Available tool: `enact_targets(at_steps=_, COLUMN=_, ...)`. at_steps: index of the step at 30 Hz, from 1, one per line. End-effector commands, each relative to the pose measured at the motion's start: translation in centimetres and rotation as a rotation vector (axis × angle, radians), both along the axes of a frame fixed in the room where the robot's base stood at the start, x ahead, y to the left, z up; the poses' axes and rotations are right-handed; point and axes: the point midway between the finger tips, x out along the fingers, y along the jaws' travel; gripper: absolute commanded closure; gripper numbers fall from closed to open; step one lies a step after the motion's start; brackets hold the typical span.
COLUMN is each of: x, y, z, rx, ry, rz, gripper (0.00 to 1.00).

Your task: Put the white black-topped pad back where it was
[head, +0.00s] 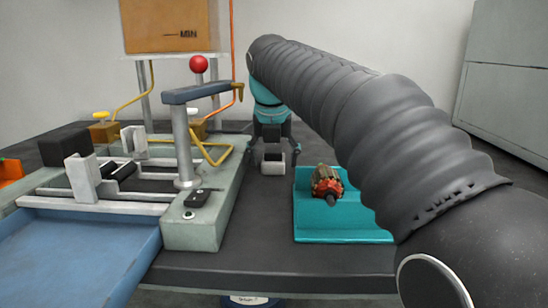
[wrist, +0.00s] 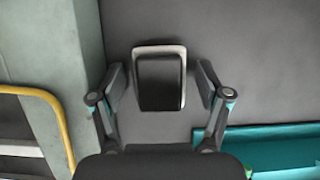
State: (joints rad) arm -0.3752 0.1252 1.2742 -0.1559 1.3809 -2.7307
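The white black-topped pad (head: 273,163) is on the dark table between the grey-green fixture base and the teal tray. In the wrist view the pad (wrist: 160,80) shows a black top with a pale rim. My gripper (head: 273,148) is over it, with its fingers pointing down. In the wrist view the open fingers of my gripper (wrist: 161,85) are on either side of the pad, with a gap at each side. I cannot tell the exact height of the fingertips above the table.
The grey-green fixture base (head: 228,195) with its lever post stands left of the pad. A teal tray (head: 345,228) holding a wound armature (head: 325,182) lies to the right. A blue tray (head: 85,255) is at front left. A cardboard box (head: 170,25) stands on a rack behind.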

Motion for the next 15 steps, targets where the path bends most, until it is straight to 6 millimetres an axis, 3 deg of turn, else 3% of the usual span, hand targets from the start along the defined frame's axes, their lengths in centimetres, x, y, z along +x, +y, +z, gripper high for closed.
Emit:
enact_targets(at_steps=7, x=-0.1, y=0.0, z=0.8, rx=0.001, ry=-0.001, rz=0.0, gripper=0.24)
enact_targets(at_steps=15, x=-1.7, y=0.1, z=4.7, rx=0.001, ry=-0.003, rz=0.002, gripper=0.24)
